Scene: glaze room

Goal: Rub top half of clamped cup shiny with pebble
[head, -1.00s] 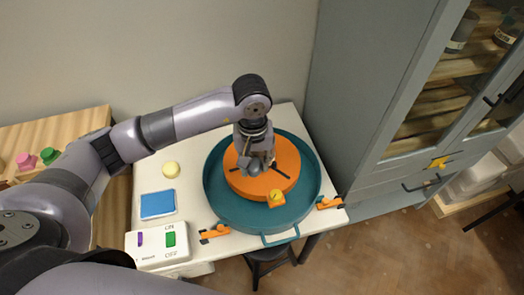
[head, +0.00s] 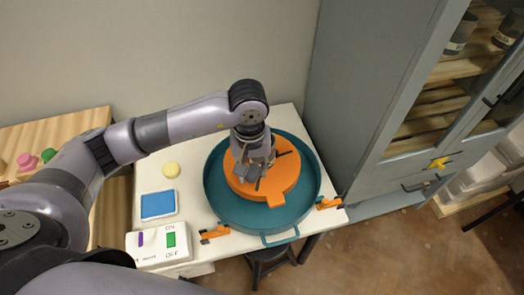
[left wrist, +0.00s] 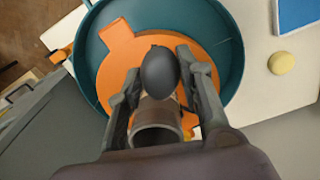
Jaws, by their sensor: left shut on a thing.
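My left gripper (head: 250,178) is over the orange wheel head (head: 285,174), which sits inside the teal basin (head: 222,205). In the left wrist view it is shut on a dark, smooth, egg-shaped pebble (left wrist: 160,70). The brown cup (left wrist: 157,136) shows its open mouth just below the pebble in that picture, between the fingers. The pebble overlaps the cup's wall; I cannot tell if they touch. A small yellow part (left wrist: 189,121) shows beside the cup. In the head view my gripper mostly hides cup and pebble. My right gripper is out of view.
The white table holds a blue pad (head: 158,205), a yellow round sponge (head: 171,169) and a switch box (head: 160,245) with a green ON/OFF switch. Orange clips (head: 214,233) flank the basin's front. A grey cabinet (head: 350,110) stands close on the right.

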